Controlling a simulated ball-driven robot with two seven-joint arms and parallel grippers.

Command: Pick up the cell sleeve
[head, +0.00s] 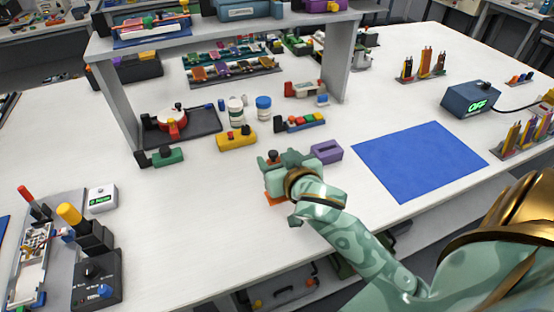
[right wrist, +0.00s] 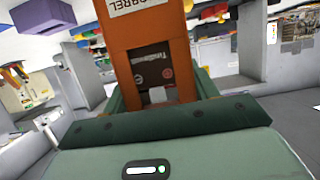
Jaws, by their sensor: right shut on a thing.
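My right gripper (head: 276,183) is low over the front middle of the white table. It is shut on an orange block-like piece, which I take to be the cell sleeve (head: 275,198); only a small orange part shows below the jaws in the head view. In the right wrist view the orange cell sleeve (right wrist: 180,32) rises from between the green jaws (right wrist: 165,100), with a white lettered label and a dark printed panel. I cannot tell whether it touches the table. My left gripper is not in view.
A purple block (head: 326,152) stands close to the right gripper. A yellow block (head: 236,139), a green block (head: 162,157) and white jars (head: 236,109) stand behind. A blue mat (head: 420,160) lies empty at right. The table's front left-middle is clear.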

